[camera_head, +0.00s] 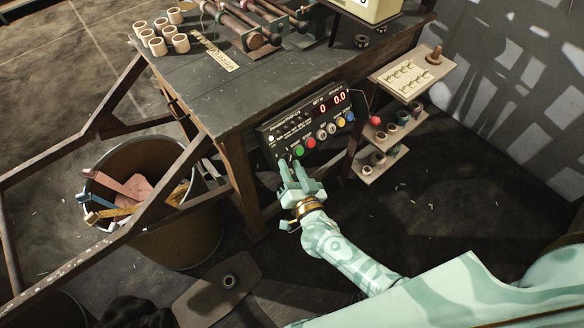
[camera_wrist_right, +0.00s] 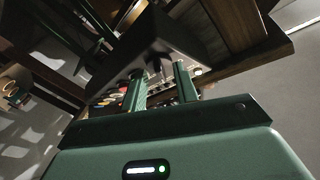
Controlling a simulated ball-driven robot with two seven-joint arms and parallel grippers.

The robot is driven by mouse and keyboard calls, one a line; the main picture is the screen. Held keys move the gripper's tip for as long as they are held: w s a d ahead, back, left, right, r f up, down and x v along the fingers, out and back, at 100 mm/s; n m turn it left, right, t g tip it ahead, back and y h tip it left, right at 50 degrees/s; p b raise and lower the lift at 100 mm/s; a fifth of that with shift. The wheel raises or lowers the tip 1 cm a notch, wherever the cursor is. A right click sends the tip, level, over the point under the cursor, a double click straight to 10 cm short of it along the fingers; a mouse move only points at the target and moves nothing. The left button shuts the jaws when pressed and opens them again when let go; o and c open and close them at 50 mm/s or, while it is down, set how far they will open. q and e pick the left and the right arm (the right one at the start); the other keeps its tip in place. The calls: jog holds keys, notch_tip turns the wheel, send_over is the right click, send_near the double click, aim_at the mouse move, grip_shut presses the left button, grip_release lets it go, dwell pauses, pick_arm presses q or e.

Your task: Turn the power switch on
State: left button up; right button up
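The black control box (camera_head: 292,128) is mounted at the front edge of the workbench, with lit red digits reading 0 and 0.0. A row of coloured buttons runs along its lower face, with green (camera_head: 299,151) and red (camera_head: 310,142) at the left. My right gripper (camera_head: 290,164) is at the box's lower left corner, fingers pointing up at it. In the right wrist view its two fingers (camera_wrist_right: 160,88) are apart, with the dark box (camera_wrist_right: 168,38) just beyond. A small dark knob shows between them; whether they touch it I cannot tell. The power switch is not clearly visible. My left gripper is out of view.
A bin (camera_head: 178,238) with coloured scraps stands left of my right arm, behind a slanted frame bar (camera_head: 95,232). Small shelves with spools (camera_head: 378,160) are right of the box. Several pale rolls (camera_head: 158,46) stand on the workbench (camera_head: 205,100).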

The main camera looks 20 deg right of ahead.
jog(key=shift+s, duration=0.15)
